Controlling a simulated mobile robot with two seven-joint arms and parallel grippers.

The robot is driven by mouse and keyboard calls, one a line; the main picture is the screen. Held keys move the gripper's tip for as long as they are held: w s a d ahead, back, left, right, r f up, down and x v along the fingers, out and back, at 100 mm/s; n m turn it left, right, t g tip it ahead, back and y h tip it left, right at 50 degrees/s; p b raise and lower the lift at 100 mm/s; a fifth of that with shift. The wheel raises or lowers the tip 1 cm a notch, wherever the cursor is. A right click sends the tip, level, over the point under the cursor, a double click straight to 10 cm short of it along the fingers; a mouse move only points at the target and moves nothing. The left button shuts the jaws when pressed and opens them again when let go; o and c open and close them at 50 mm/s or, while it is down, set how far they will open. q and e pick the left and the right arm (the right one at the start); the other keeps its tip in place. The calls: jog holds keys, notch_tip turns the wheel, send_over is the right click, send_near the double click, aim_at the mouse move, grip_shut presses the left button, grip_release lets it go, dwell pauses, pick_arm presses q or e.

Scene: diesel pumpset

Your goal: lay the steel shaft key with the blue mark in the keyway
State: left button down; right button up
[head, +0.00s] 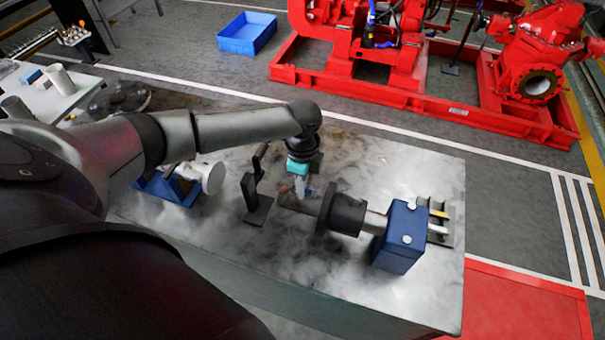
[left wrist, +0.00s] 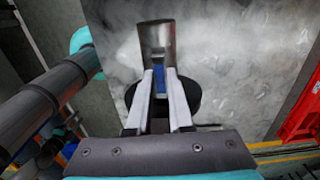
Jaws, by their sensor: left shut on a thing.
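My left gripper (head: 307,196) points down over the near end of the steel shaft (head: 375,224). In the left wrist view, its pale fingers (left wrist: 161,75) are shut on the shaft key (left wrist: 159,76), of which a blue patch shows between the tips. The shaft end (left wrist: 157,40) is right at the fingertips. A black round hub (head: 345,214) sits around the shaft, and a blue block (head: 402,238) holds the shaft farther right. My right gripper is not in view.
A black stand (head: 257,200) rises just left of the gripper. A white cylinder on a blue cradle (head: 170,190) lies farther left. A grey holder with a yellow-marked piece (head: 440,213) is beyond the blue block. The metal tabletop (head: 420,180) is clear behind the shaft.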

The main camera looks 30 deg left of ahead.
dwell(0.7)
pick_arm(q)
jog(key=shift+p, duration=0.35)
jog(key=shift+f+b, duration=0.5)
jog(key=shift+f, duration=0.35)
jog(key=c, duration=0.7)
grip_release()
jog(key=shift+c, duration=0.2)
notch_tip(320, 180, up, 15)
jog(key=shift+r, duration=0.15)
